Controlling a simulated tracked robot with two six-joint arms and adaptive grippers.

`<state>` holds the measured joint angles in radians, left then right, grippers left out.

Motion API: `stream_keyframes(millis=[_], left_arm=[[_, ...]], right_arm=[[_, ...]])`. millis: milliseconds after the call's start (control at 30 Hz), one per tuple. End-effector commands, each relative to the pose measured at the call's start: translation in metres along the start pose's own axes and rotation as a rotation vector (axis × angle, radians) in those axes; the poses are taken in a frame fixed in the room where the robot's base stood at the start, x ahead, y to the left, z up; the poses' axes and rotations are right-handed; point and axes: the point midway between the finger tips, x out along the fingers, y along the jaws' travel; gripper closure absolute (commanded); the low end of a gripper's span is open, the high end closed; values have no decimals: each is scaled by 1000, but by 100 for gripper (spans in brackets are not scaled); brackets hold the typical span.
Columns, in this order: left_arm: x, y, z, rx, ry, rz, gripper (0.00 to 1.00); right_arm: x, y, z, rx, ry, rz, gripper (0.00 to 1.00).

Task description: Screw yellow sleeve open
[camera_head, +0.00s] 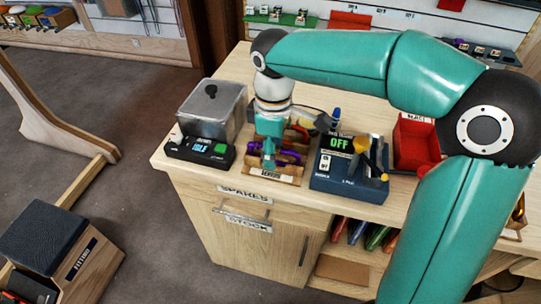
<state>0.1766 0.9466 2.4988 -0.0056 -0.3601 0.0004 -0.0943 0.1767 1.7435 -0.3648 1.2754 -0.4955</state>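My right gripper (268,160) reaches down from the arm that comes in from the right. Its teal fingers point down over a small wooden tray (287,180) with a label on its front edge. A purple carabiner (291,157) and a red one (300,133) lie at the tray, close beside the fingers. The fingers and wrist hide part of the tray, and I cannot tell whether they touch or grip anything. I cannot make out a yellow sleeve on the carabiners. My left gripper is not in view.
A blue device (346,184) with an OFF display and a yellow-topped part (362,145) stands right of the tray. A lidded metal box (212,110) and a panel reading IDLE (200,150) stand left. A red bin (413,143) is further right.

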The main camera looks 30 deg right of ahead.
Motion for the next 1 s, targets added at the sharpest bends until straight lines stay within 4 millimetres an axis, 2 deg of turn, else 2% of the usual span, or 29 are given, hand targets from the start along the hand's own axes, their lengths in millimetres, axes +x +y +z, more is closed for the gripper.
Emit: stream_keyframes(millis=[400,800,1000], left_arm=[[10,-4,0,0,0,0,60],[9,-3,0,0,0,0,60],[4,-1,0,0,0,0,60]], right_arm=[[15,0,0,0,-1,-2,54],[14,0,0,0,-1,-1,54],[13,10,0,0,0,-1,54]])
